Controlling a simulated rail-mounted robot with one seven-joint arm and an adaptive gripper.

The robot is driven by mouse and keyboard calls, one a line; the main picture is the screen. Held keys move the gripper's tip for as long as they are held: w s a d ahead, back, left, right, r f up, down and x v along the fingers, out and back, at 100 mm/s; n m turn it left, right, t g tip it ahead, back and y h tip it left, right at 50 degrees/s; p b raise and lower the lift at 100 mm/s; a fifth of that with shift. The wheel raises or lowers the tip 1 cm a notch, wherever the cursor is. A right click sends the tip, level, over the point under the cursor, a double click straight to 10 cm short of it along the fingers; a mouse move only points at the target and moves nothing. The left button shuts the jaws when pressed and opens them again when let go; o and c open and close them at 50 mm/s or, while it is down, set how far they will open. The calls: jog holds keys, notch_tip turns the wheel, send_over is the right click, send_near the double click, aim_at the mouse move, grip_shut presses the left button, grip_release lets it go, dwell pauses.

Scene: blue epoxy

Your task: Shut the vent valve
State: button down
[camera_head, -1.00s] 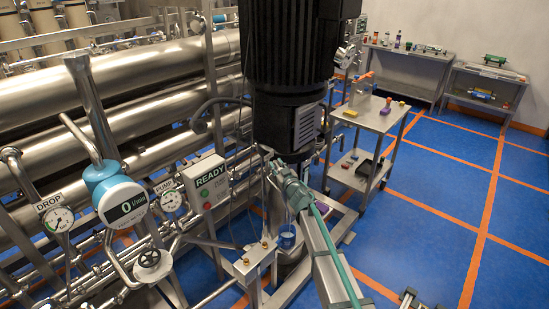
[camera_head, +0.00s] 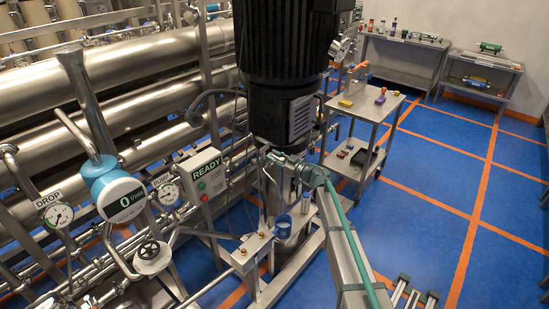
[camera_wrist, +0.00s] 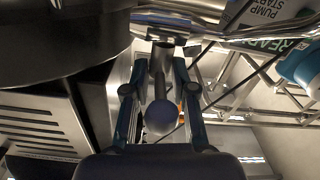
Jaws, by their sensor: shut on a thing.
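My gripper (camera_wrist: 159,78) shows in the wrist view with its two teal fingers on either side of a metal lever with a dark round knob (camera_wrist: 160,117). The fingers are shut on this lever, which I take to be the vent valve's handle. The knob points toward the wrist camera. In the head view my gripper (camera_head: 284,163) is just below the big black motor, at the end of my arm. The valve body is mostly hidden there, so I cannot tell whether the valve is fully shut.
The black motor (camera_head: 285,50) stands close above my gripper. A READY box (camera_head: 207,174), a flow meter (camera_head: 122,200) showing 0 and a handwheel (camera_head: 150,250) are to the left. Blue floor is clear on the right.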

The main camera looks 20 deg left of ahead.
jog(key=shift+w+r, duration=0.15)
jog(key=shift+w, duration=0.05)
jog(key=c, duration=1.2)
grip_release()
jog(key=shift+s+d, duration=0.1)
jog(key=shift+s, duration=0.05)
jog(key=v, duration=1.2)
jog(key=shift+w, duration=0.2)
